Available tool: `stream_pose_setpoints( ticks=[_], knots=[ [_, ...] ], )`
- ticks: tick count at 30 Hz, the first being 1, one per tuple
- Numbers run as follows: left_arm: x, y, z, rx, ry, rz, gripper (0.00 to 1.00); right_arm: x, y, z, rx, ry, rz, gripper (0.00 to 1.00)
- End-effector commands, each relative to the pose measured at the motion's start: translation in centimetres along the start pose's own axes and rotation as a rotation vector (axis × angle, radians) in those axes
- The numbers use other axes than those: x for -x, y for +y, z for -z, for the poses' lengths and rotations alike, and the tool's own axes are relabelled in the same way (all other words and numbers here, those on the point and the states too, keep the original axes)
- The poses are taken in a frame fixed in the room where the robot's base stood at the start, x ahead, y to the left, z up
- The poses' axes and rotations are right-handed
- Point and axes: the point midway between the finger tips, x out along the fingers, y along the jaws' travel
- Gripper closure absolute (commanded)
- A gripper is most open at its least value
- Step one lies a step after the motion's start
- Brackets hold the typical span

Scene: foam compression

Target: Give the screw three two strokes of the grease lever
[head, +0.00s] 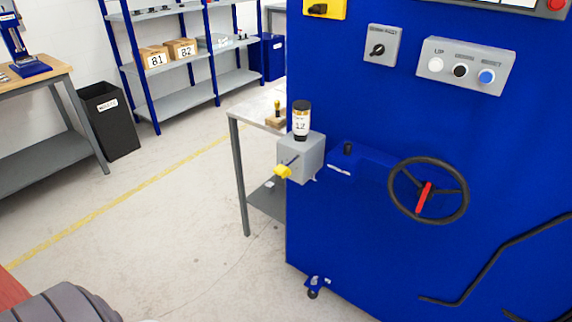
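The grease pump is a grey box (301,157) on the left edge of the blue machine (390,262). A dark-capped bottle with a white label (301,121) stands upright on top of it. The grease lever (284,171) has a yellow knob and sticks out from the box's front, pointing down and left. Nothing touches the lever. I cannot make out which part is the screw. Neither of my grippers shows in the head view.
A black handwheel with a red spoke (424,198) is right of the pump. A switch box (381,46) and button panel (464,67) are above. A bent black bar (500,255) crosses the lower right.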

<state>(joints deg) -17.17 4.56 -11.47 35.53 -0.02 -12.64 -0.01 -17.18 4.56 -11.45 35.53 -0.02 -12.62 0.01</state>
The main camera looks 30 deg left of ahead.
Motion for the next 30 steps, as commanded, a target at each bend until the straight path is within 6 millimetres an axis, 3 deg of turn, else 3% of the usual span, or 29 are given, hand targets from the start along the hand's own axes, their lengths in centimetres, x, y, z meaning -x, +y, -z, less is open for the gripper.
stream_pose_setpoints(
  ticks=[4,10,11,30],
  knots=[
    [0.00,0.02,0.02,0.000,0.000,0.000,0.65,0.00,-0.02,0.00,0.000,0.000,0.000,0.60],
    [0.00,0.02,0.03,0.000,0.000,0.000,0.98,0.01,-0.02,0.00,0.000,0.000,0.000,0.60],
    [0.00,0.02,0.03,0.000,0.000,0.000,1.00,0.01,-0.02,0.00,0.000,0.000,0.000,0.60],
    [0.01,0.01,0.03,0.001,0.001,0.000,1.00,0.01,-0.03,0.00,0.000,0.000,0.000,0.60]
  ],
)
